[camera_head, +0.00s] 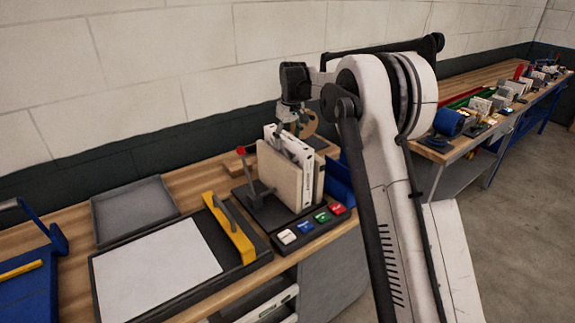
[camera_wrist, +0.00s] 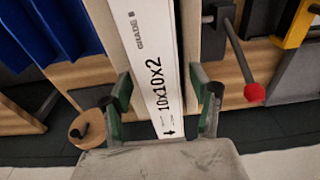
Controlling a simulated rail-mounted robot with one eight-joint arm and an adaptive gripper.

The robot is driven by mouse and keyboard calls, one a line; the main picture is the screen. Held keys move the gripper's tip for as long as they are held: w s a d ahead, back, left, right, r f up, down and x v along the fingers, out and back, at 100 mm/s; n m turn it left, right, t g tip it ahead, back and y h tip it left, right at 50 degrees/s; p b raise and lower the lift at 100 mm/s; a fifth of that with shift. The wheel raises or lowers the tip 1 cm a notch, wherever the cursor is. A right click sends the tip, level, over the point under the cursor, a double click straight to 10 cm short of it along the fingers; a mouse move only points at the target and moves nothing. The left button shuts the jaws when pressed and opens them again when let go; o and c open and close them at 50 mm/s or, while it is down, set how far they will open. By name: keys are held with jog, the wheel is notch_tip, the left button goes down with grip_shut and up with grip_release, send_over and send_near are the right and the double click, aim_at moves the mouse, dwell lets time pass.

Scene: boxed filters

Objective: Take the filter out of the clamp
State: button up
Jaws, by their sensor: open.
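The filter (camera_wrist: 148,60) is a thin upright white-edged panel marked "10x10x2" and "GRADE 8". It stands in the clamp between two light boards, and its white frame also shows in the head view (camera_head: 318,177). The clamp has a light board (camera_head: 279,178), a dark base and a lever with a red knob (camera_head: 240,150); the knob also shows in the wrist view (camera_wrist: 254,92). My gripper (camera_wrist: 161,92) is open, with one finger on either side of the filter's top edge. I cannot tell whether the fingers touch anything.
A panel of coloured buttons (camera_head: 312,222) lies in front of the clamp. A white sheet in a dark frame with a yellow bar (camera_head: 229,229) lies to its left, and an empty grey tray (camera_head: 134,210) behind that. Blue holders (camera_head: 340,186) stand close on the clamp's right.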

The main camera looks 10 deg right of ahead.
jog(key=shift+f, duration=0.15)
grip_shut()
jog(key=shift+r, duration=0.2)
dwell(0.3)
